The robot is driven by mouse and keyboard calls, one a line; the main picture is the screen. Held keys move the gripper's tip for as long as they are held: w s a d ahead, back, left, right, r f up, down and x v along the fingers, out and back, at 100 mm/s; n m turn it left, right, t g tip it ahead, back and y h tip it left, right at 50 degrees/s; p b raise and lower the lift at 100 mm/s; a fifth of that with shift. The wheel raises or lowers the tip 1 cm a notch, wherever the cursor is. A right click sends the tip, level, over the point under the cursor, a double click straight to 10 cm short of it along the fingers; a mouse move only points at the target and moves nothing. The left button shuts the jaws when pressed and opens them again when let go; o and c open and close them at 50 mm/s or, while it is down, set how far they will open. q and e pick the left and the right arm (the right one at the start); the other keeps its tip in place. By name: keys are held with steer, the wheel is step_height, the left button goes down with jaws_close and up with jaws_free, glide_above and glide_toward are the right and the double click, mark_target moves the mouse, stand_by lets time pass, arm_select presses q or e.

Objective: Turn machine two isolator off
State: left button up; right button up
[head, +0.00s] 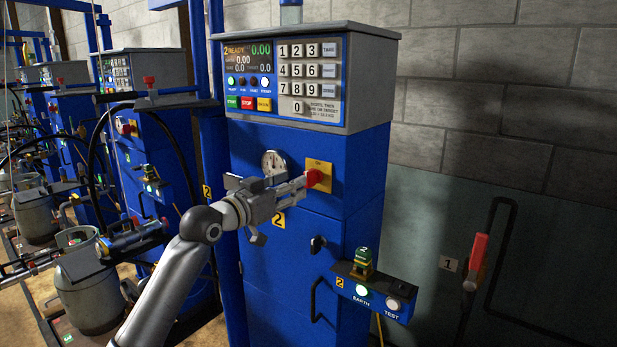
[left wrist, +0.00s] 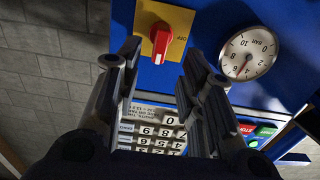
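Machine two's isolator is a red rotary knob (head: 315,177) on a yellow plate (head: 326,186) on the blue cabinet front. My left gripper (head: 300,188) is right in front of the knob, its fingers pointing at it. In the left wrist view, which is upside down, the knob (left wrist: 172,36) sits just beyond and between the two spread fingertips (left wrist: 161,56). The gripper is open; I cannot tell whether a finger touches the knob. My right gripper is not in view.
A round gauge (head: 273,163) is left of the knob. A keypad panel (head: 305,72) is above. A small box with earth and test buttons (head: 375,290) juts out at lower right. A red-handled lever (head: 477,252) is on the wall. Similar machines (head: 150,160) stand at left.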

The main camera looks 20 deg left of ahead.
mark_target(309, 187)
arm_select(q)
steer(key=p+x, duration=0.1)
steer(key=x, duration=0.6)
steer(key=shift+w+d, duration=0.1)
steer(key=shift+w, duration=0.25)
jaws_close()
